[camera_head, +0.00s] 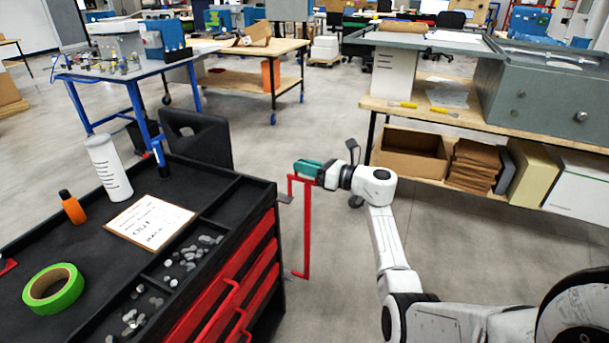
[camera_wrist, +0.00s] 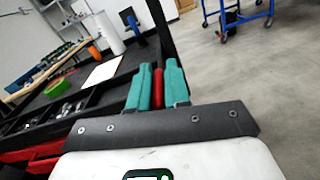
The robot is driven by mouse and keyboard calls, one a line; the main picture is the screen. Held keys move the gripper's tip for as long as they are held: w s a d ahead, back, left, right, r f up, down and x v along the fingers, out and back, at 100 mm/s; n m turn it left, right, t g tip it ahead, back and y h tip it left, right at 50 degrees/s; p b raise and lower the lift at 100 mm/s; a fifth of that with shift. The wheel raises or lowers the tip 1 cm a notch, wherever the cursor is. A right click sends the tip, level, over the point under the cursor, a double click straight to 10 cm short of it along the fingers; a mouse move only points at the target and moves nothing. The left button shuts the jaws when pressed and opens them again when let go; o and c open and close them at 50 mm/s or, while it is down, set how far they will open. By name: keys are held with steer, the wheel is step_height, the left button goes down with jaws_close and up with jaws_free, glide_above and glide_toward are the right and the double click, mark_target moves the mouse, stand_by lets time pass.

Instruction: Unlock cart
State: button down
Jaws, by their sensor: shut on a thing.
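The cart (camera_head: 252,262) is a black-topped tool cart with red drawer fronts at the left in the head view. A red bar handle (camera_head: 307,232) stands out from its right end. My gripper (camera_head: 306,168) has teal fingers and is at the top of this handle. In the wrist view my gripper (camera_wrist: 158,86) has the red handle (camera_wrist: 158,89) between its two teal fingers, shut on it. The cart's black top (camera_wrist: 88,96) also shows there, left of the fingers. The cart's wheels and any lock are hidden.
On the cart are green tape (camera_head: 53,288), an orange bottle (camera_head: 72,207), a white cylinder (camera_head: 108,168), a paper sign (camera_head: 150,221) and small metal parts. A workbench (camera_head: 480,122) with boxes stands at the right. A black chair (camera_head: 197,140) is behind the cart. Grey floor lies between cart and bench.

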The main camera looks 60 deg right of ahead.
steer(key=shift+r+y, duration=0.15)
steer(key=shift+y, duration=0.15)
steer(key=c, duration=1.2)
jaws_free()
steer(key=shift+o, duration=0.2)
steer(key=shift+s, duration=0.1)
steer(key=shift+s+d, duration=0.1)
steer(key=shift+s, duration=0.25)
steer(key=s, duration=0.9)
steer(key=shift+s+d+b, duration=0.35)
steer(key=shift+s+b, duration=0.05)
steer(key=shift+b, duration=0.05)
